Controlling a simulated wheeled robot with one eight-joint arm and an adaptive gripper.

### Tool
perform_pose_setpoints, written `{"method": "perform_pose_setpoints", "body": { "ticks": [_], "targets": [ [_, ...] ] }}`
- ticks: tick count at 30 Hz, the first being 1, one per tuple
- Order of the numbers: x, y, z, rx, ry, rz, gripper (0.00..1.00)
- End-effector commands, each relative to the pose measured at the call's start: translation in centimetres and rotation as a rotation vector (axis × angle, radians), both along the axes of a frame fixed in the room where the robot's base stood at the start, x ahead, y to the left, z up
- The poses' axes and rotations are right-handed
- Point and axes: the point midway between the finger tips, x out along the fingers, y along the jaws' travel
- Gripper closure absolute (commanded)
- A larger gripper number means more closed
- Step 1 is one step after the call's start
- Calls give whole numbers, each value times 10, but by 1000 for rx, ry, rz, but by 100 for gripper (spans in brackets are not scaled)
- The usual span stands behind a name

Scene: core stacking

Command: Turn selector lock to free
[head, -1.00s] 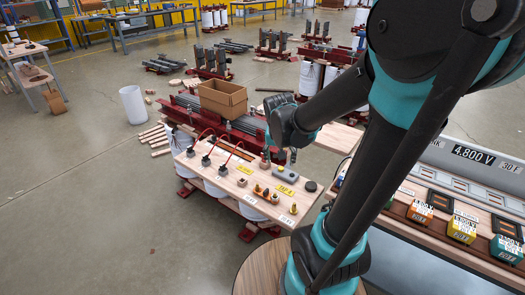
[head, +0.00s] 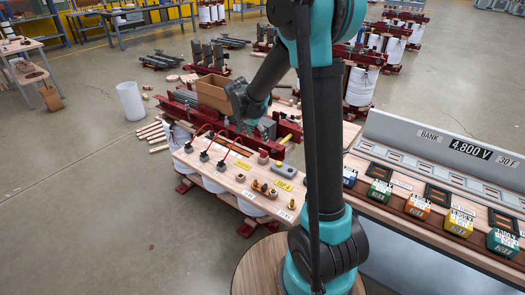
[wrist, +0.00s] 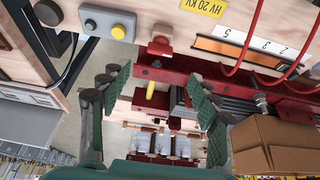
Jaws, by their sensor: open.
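A red block-like fitting (wrist: 160,46) sits at the board's edge in the wrist view, beside the numbered orange selector strip (wrist: 233,50). It also shows in the head view (head: 263,157). A short yellow bar (wrist: 150,90) lies beyond it by a red rail, and it shows in the head view (head: 287,138). I cannot tell for sure which of these is the selector lock, and no "free" marking is readable. My gripper (wrist: 160,68) is open and empty, its green fingers either side of the red fitting in the picture, apparently apart from it. It also shows in the head view (head: 268,130).
A grey box with a yellow button (wrist: 108,25) is on the board left of the fitting. Red cables (wrist: 247,30) arch over the board at right. A cardboard box (wrist: 275,145) stands close to the right finger. The panel labelled 4,800 V (head: 470,148) stands at right.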

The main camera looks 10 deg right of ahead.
Motion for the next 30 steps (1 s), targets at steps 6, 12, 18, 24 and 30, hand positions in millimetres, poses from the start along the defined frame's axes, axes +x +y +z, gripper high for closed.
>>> {"method": "perform_pose_setpoints", "body": {
  "ticks": [6,12,18,24,30],
  "targets": [
    [12,-11,-39,0,0,-1,38],
    [20,-20,-70,1,1,0,38],
    [27,-27,-91,1,1,0,38],
    [29,-29,-100,0,1,1,38],
    [29,-29,-101,0,1,1,38]
  ]
}}
